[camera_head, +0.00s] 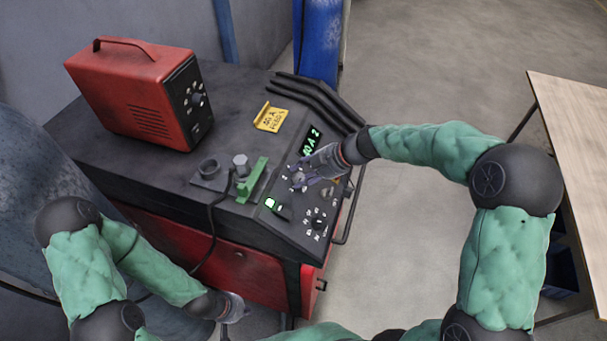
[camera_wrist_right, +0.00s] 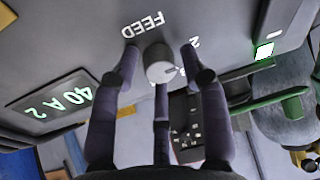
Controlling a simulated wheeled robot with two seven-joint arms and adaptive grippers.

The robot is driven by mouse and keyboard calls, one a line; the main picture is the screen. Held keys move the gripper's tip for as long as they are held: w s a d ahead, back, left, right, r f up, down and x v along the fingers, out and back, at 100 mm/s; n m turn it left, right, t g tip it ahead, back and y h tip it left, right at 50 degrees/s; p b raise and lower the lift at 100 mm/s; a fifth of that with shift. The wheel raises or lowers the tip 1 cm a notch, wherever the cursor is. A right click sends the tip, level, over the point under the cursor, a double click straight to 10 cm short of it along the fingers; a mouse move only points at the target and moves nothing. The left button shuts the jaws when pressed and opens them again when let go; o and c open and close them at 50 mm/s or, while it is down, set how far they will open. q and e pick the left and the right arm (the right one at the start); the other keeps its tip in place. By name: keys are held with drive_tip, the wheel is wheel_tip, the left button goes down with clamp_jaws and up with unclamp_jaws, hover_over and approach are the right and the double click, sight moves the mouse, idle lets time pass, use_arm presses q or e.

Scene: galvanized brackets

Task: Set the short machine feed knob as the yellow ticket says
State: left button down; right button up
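The short machine (camera_head: 165,168) has a sloped control panel on its right side. A yellow ticket (camera_head: 270,117) stands on its top; its first line looks like 40 A, and the smaller line is hard to read. The display (camera_head: 311,142) reads 40 A 2, also in the right wrist view (camera_wrist_right: 52,103). My right gripper (camera_head: 299,180) is at the panel. In the right wrist view its open fingers (camera_wrist_right: 160,58) stand around the grey FEED knob (camera_wrist_right: 160,64), with gaps at both sides. My left gripper (camera_head: 236,307) hangs low in front of the machine, its fingers unclear.
A red unit (camera_head: 140,95) with its own dial sits on the machine top. A green clamp (camera_head: 252,180) and another dial (camera_head: 316,223) are near the panel. Black cables (camera_head: 315,100) run along the back edge. A wooden table (camera_head: 575,130) stands right; floor between is clear.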

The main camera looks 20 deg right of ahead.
clamp_jaws()
